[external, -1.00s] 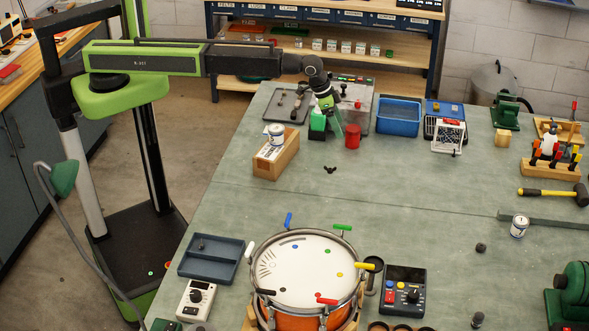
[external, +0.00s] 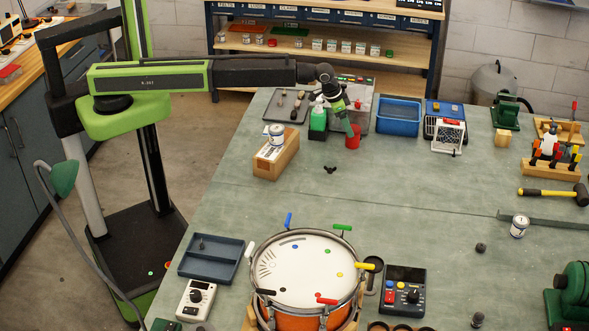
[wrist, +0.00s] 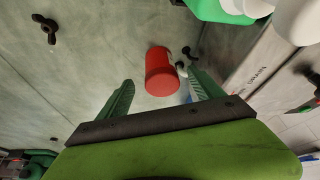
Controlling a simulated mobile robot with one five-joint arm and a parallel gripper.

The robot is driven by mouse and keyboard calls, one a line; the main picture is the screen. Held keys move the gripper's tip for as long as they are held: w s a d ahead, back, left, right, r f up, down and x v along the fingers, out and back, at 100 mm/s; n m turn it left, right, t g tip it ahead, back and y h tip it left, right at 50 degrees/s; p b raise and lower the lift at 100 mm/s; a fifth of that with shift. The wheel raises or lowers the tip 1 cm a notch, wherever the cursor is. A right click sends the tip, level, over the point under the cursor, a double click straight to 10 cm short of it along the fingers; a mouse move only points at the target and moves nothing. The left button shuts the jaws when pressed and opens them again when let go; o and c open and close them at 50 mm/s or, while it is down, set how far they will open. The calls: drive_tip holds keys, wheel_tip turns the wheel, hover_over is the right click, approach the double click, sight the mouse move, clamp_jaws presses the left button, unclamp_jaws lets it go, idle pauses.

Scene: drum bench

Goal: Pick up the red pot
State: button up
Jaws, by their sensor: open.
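The red pot (external: 352,142) stands on the bench towards the back, just right of a green bottle. My gripper (external: 350,131) is right above and in front of it in the external view and covers part of its top. In the wrist view the red pot (wrist: 160,72) shows ahead of the fingertips, roughly midway between them. The two green fingers of my gripper (wrist: 161,82) are spread apart with nothing between them. I cannot tell whether a finger touches the pot.
The green bottle (external: 318,120) stands close on the left. A grey box (external: 360,103) is behind the pot, and a blue tray (external: 398,117) is to the right. A wooden box (external: 276,158) is at front left. A black wing nut (external: 330,170) lies in front; the bench there is mostly clear.

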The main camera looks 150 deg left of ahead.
sight(354, 128)
drive_tip(key=b+x, duration=0.5)
drive_tip(key=x, duration=0.2)
drive_tip(key=shift+r, duration=0.2)
drive_tip(key=c, duration=1.5)
drive_tip(key=shift+c, duration=0.2)
drive_tip(key=shift+r, duration=0.15)
drive_tip(key=shift+r+p, duration=0.3)
drive_tip(key=shift+p, duration=0.3)
wheel_tip(354, 128, up, 4)
drive_tip(key=p, duration=0.3)
drive_tip(key=shift+f+p, duration=0.15)
drive_tip(key=shift+p, duration=0.15)
drive_tip(key=w+d+r+p, duration=0.4)
drive_tip(key=d+r+p, duration=0.2)
drive_tip(key=d, duration=0.4)
drive_tip(key=shift+w+d+r, duration=0.2)
drive_tip(key=shift+w+d, duration=0.1)
drive_tip(key=shift+w, duration=0.1)
